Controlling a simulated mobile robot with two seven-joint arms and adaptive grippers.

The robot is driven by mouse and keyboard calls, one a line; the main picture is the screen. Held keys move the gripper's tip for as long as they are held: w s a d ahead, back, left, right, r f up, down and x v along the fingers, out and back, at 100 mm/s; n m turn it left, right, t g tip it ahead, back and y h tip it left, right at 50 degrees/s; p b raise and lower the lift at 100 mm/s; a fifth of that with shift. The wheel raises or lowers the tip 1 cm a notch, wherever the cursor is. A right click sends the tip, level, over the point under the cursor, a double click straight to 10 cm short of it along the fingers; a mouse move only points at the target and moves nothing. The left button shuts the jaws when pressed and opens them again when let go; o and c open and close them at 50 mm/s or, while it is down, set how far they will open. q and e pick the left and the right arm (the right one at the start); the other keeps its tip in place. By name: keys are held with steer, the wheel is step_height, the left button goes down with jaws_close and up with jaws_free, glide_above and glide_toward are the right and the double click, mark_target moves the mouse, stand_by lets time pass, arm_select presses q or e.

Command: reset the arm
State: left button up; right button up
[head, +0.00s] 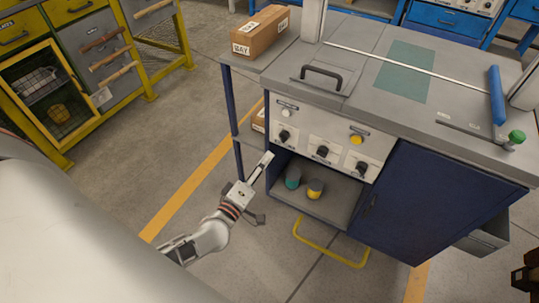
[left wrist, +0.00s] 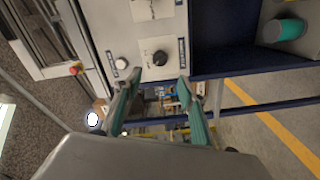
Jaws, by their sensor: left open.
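My left gripper (head: 265,188) is in front of the left side of the grey and dark blue workbench (head: 390,157), beside its control panel (head: 330,140). Its two fingers are spread apart with nothing between them. In the left wrist view the open fingers (left wrist: 158,82) point towards the panel's edge, with a black knob (left wrist: 160,58) and a white button (left wrist: 121,64) just beyond the tips. I cannot tell whether a finger touches the bench. My right gripper is in neither view.
A teal can (head: 293,179) and a yellow-grey can (head: 315,188) stand in the open bay. A cardboard box (head: 260,31) sits on the side shelf. A yellow rack (head: 75,70) stands at left; the floor between is clear.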

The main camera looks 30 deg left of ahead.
arm_select(q)
steer(key=shift+s, duration=0.4)
steer(key=s+d+r+m+g+h+p, duration=0.2)
steer(key=s+d+r+m+h+p, duration=0.2)
steer(key=s+d+m+p, duration=0.35)
steer(key=s+f+m+g+p, duration=0.1)
steer(key=s+m+g, duration=0.1)
steer(key=s+m, duration=0.3)
steer(key=s+f+m+g+y+p, duration=0.1)
steer(key=s+m, duration=0.4)
steer(key=s, duration=0.5)
steer(key=d+f+g+p, duration=0.1)
steer(key=g, duration=0.1)
steer(key=shift+s+f+m+g, duration=0.25)
steer(key=shift+m+g, duration=0.05)
steer(key=shift+m, duration=0.05)
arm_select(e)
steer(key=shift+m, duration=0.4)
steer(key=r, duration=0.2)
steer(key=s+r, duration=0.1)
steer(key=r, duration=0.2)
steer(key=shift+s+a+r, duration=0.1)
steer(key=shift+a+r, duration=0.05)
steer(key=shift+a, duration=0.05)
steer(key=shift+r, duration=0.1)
